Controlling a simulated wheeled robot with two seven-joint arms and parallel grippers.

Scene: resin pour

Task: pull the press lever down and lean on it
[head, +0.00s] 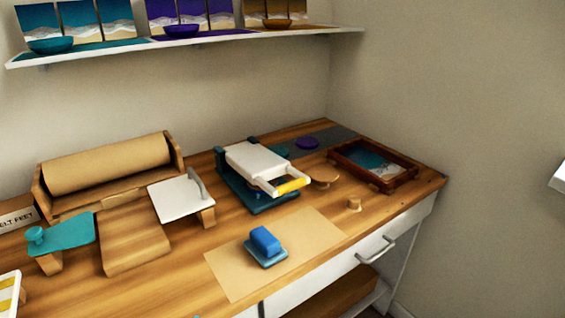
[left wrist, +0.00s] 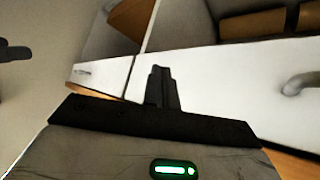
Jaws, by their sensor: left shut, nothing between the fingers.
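The press (head: 257,160) stands toward the back of the wooden bench in the head view. It has a blue base and a white upper plate. Its lever ends in a yellow grip (head: 292,186) at the front right, low above the base. My left gripper (left wrist: 160,72) shows only in the left wrist view, with its dark fingers together and empty. It is in front of a white drawer front, away from the press, which that view does not show. My right gripper is in neither view.
A blue block on a small plate (head: 266,247) sits on a brown paper sheet (head: 222,272) in front of the press. A framed tray (head: 410,174) lies to the right, and a paper roll (head: 108,164) to the left. The drawer handle (head: 376,250) sticks out in front.

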